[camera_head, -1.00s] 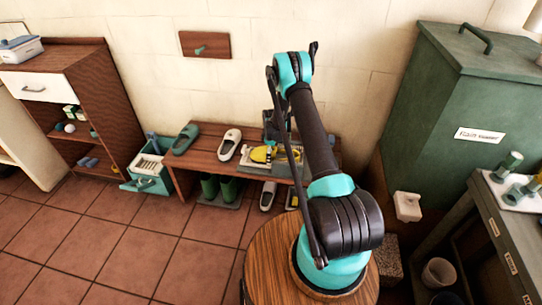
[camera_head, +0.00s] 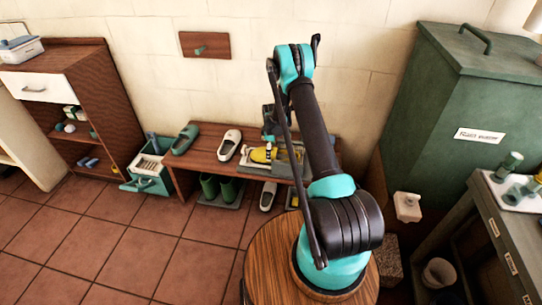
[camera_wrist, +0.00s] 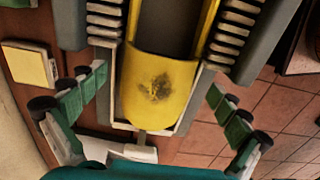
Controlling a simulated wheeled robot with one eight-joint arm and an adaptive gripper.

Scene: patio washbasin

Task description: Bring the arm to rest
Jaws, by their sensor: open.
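My arm rises from the round wooden top and bends down over the bench in the head view. My gripper (camera_wrist: 155,84) is open in the wrist view, with its green jointed fingers spread to the left and right and nothing between their tips. Below it is a yellow rounded piece (camera_wrist: 158,95) with a dark smudge, lying in a grey tray-like holder with ribbed sides. The yellow piece also shows on the bench in the head view (camera_head: 260,155). In that view my forearm and wrist partly hide the holder and the gripper's fingers.
The low wooden bench (camera_head: 208,153) carries a green shoe (camera_head: 186,139) and a pale shoe (camera_head: 230,144). Green boots (camera_head: 219,187) stand below. A teal crate (camera_head: 149,173) is at its left. A large green bin (camera_head: 462,100) stands right of my arm. The tiled floor at left is clear.

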